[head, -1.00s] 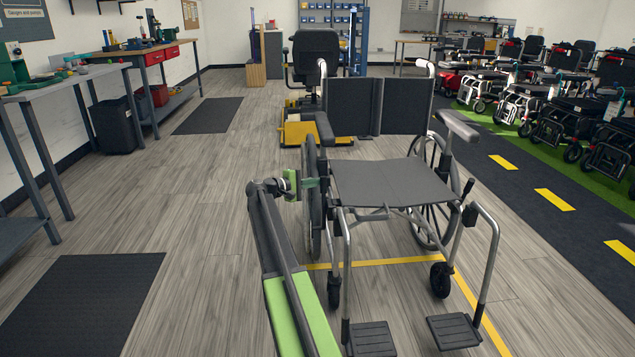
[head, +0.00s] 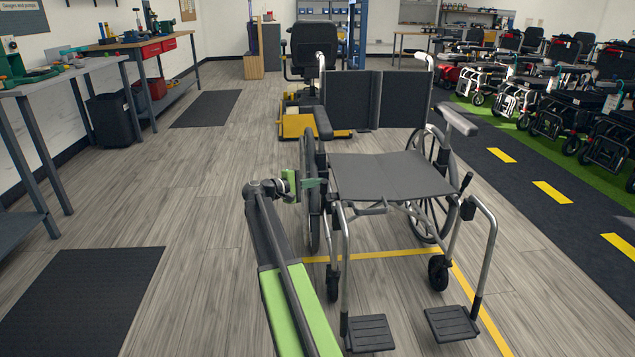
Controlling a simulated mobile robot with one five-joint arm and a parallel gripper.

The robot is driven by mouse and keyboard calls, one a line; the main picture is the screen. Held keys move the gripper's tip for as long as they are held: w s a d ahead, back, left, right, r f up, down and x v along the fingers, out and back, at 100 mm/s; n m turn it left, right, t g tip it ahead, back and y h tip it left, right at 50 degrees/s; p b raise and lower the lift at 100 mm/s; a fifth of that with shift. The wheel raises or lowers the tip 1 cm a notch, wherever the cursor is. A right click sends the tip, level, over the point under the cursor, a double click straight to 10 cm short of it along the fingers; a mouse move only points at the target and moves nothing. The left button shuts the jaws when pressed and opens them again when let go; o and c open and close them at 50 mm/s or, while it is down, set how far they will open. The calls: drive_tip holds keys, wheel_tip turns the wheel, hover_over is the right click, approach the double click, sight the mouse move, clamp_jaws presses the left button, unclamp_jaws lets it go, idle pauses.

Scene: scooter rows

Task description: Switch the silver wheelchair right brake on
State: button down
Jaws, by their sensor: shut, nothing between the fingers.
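The silver wheelchair (head: 392,176) faces me, with a grey seat, black backrest and silver frame. Its right side is on the left of the picture. On the other side, a lever with a black knob (head: 468,181) stands up by the left wheel (head: 437,170).
Two footplates (head: 452,323) stick out at the front, close to my arm on the right. A yellow-based scooter (head: 300,125) stands behind the wheelchair. Workbenches (head: 60,75) line the left, and parked scooters (head: 560,110) line the right. The floor at left is mostly clear.

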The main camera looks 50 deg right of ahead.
drive_tip(key=shift+s+a+f, duration=0.15)
drive_tip(key=shift+s+a, duration=0.15)
drive_tip(key=shift+s, duration=0.05)
drive_tip(key=w+a+f+b, duration=0.1)
drive_tip(key=w+a, duration=0.1)
drive_tip(key=a, duration=0.7)
drive_tip(key=shift+w+a, duration=0.2)
drive_tip(key=shift+f, duration=0.1)
